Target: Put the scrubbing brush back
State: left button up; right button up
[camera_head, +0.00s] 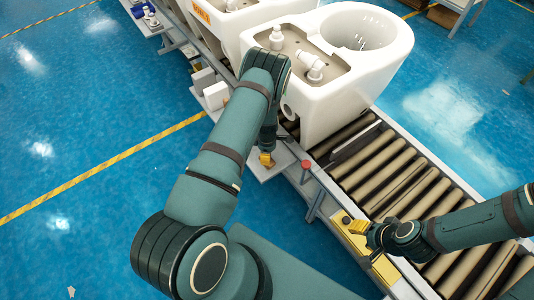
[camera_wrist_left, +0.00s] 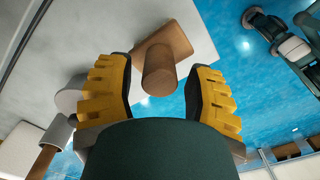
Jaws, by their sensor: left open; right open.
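A brown wooden piece with a round handle-like end, which looks like the scrubbing brush (camera_wrist_left: 162,68), shows in the left wrist view. It lies against a pale grey plate (camera_wrist_left: 205,35). My left gripper (camera_head: 267,160) is open, its yellow fingers on either side of the brush's round end in the left wrist view; I cannot tell whether they touch it. In the head view the brush cannot be made out at the left gripper, by the small side shelf (camera_head: 257,174). My right gripper (camera_head: 368,248) is open beside the conveyor's edge, with nothing visible in it.
A white toilet (camera_head: 335,75) stands on the roller conveyor (camera_head: 400,180), with another (camera_head: 225,25) behind it. A red button (camera_head: 306,164) sits on the conveyor's near edge. White boxes (camera_head: 215,95) stand on a ledge farther along. The blue floor at left is clear.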

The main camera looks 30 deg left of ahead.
pick_arm(q)
notch_tip(320, 180, up, 12)
jog(key=p, duration=0.2)
jog(key=s+d+r+m+h, duration=0.2)
jog(key=s+d+r+m, duration=0.1)
jog(key=s+d+m, duration=0.6)
jog(key=s+d+r+m+t+h, duration=0.1)
jog(key=s+d+r+m, duration=0.3)
jog(key=s+d+m, duration=0.4)
jog(key=d+m, duration=0.3)
jog(key=d, duration=0.2)
jog(key=shift+s+m+t+h, duration=0.3)
jog(key=shift+s+m+h, duration=0.05)
jog(key=shift+m+h, duration=0.05)
